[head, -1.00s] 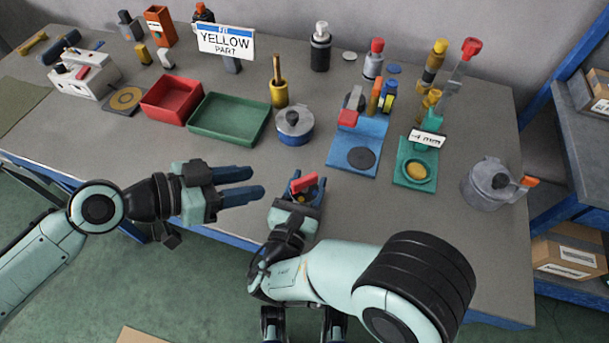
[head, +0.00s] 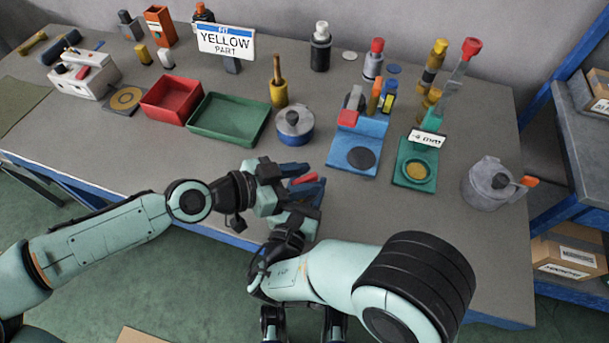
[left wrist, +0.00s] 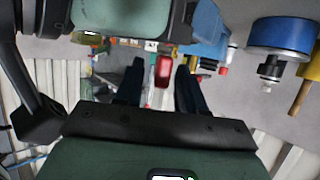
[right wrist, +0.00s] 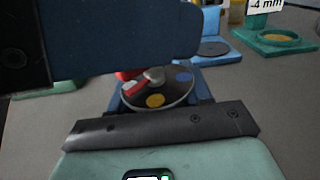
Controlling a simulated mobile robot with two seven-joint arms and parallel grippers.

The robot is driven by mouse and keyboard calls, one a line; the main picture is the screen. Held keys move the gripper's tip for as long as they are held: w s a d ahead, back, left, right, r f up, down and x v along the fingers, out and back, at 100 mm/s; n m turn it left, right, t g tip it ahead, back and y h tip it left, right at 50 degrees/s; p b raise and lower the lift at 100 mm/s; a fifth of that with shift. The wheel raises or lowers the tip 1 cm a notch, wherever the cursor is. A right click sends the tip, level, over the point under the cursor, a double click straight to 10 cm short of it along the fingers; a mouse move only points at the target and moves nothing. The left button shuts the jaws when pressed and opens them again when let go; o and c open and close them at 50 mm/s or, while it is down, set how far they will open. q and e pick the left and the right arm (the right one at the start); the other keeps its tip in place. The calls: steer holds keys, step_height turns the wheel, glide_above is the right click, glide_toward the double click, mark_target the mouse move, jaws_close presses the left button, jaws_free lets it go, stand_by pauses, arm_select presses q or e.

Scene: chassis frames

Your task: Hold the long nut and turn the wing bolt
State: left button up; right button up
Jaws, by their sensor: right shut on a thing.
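My right gripper (right wrist: 158,98) is shut on a part topped by a dark disc (right wrist: 180,92) with yellow, blue and pale spots. I take the held part for the long nut; its body is hidden. A red piece, seemingly the wing bolt (head: 303,179), stands above the right gripper. It also shows in the left wrist view (left wrist: 163,70). My left gripper (head: 297,179) is open, its blue fingers on either side of the red piece. In the left wrist view gaps show on both sides of it. A left finger (right wrist: 110,35) hides much of the right wrist view.
A blue-based pot (head: 294,127) stands just behind the grippers. The green tray (head: 230,117), red tray (head: 172,99), blue stand (head: 340,158), green stand (head: 402,172) and grey pot (head: 487,184) lie around. The table's front edge is below the grippers.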

arm_select(q)
steer(key=shift+w+d+f, duration=0.15)
steer(key=shift+d, duration=0.2)
jaws_close()
steer(key=shift+n+t+y, duration=0.5)
steer(key=shift+n+t, duration=0.3)
jaws_free()
